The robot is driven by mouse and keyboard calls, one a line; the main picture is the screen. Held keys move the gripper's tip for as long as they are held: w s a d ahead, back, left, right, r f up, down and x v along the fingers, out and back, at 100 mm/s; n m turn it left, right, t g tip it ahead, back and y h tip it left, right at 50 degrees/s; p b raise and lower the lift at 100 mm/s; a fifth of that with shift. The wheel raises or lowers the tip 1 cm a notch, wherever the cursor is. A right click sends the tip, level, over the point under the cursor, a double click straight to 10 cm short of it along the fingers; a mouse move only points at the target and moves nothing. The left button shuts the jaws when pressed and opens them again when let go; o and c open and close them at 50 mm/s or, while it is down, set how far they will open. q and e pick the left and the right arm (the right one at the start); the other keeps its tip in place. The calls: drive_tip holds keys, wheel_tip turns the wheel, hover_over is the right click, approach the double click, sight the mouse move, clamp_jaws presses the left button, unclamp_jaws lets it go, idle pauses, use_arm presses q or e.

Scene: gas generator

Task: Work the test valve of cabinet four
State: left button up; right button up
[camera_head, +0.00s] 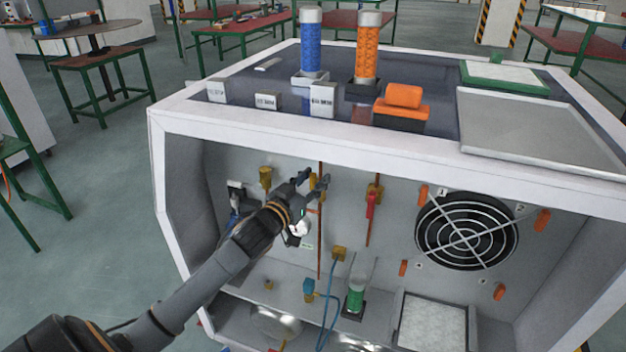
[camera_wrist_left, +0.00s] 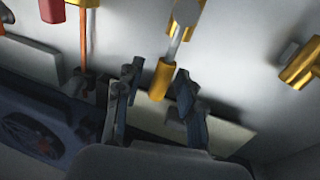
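The white cabinet (camera_head: 300,136) stands open in front of me, with brass valves and pipes on its inner back wall. In the left wrist view, the open left gripper (camera_wrist_left: 160,92) faces a brass cylinder (camera_wrist_left: 161,80) below a silver lever (camera_wrist_left: 184,18). I cannot tell whether the fingers touch it. A red-handled valve (camera_head: 371,204) is to the right. My right gripper is out of view.
Another brass fitting (camera_head: 265,176) is left of the gripper. A round fan grille (camera_head: 466,230) is at the right, and a blue hose (camera_head: 330,290) hangs below. Blue (camera_head: 311,42) and orange (camera_head: 368,50) cylinders stand on the cabinet top.

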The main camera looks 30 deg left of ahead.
use_arm(q)
clamp_jaws()
